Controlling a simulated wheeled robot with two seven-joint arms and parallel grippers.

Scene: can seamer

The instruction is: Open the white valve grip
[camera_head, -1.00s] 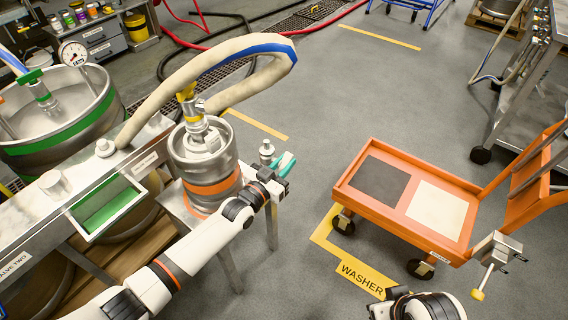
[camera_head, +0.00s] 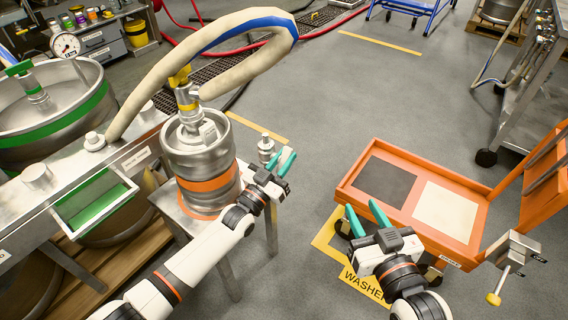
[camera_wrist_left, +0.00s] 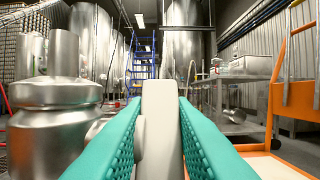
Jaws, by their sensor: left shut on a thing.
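The white valve grip (camera_wrist_left: 160,130) is an upright pale piece in the middle of the left wrist view, between my teal fingers. My left gripper (camera_wrist_left: 160,125) is shut on it, with a finger on each side. In the head view my left gripper (camera_head: 281,158) is beside the steel keg (camera_head: 206,165), at its right; the grip is mostly hidden there by the fingers. My right gripper (camera_head: 363,206) is open and empty, its teal fingers apart, near the cart's left edge.
A small steel fitting (camera_head: 265,148) stands close to my left gripper. A thick beige hose (camera_head: 243,40) arches from the keg's coupler. An orange cart (camera_head: 345,185) stands at right, with a yellow-knobbed lever (camera_head: 494,299) near it.

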